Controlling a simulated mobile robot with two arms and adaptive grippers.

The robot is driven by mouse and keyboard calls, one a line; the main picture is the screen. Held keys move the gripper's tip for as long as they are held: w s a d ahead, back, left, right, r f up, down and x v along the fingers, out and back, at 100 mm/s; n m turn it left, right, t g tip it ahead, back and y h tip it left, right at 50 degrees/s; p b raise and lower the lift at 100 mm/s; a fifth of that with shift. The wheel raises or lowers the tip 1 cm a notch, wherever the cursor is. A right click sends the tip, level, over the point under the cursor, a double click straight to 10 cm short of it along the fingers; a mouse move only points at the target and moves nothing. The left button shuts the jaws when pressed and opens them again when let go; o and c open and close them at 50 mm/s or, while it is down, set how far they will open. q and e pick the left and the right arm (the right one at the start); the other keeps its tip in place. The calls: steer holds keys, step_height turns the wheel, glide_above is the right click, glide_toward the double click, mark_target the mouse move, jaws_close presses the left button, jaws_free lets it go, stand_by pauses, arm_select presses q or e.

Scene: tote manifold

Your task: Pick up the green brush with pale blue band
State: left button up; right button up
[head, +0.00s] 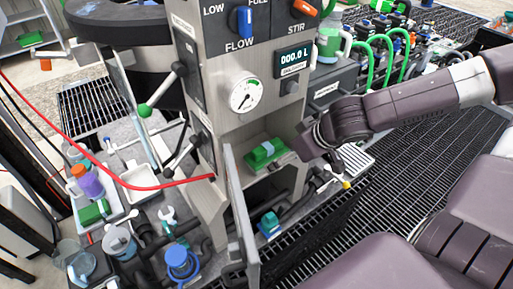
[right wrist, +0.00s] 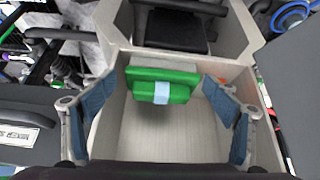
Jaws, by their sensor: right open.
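The green brush with a pale blue band (head: 265,151) lies on the floor of an open compartment in the grey cabinet. In the right wrist view the brush (right wrist: 178,84) is near the compartment's far edge, its band around the middle. My right gripper (right wrist: 158,88) is open and empty, with one blue-padded finger on each side of the brush and a gap to both. In the head view my right arm reaches in from the right, and its wrist (head: 322,136) is just right of the compartment; the fingers are hard to make out. My left gripper is not in view.
The compartment's pale walls (right wrist: 117,125) are close around the fingers. An open grey door (head: 240,215) stands at its left. Below is a green-and-blue object (head: 269,223). A white tray (head: 98,220) with bottles and another green item is at left.

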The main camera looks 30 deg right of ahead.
mark_target(269, 146)
step_height(269, 146, up, 5)
steer(key=w+a, duration=0.1)
steer(key=w, duration=0.2)
steer(key=shift+m, duration=0.4)
steer(key=shift+x, duration=3.6)
steer(key=shift+s+f, duration=0.1)
steer(key=shift+s, duration=0.1)
steer(key=c, duration=1)
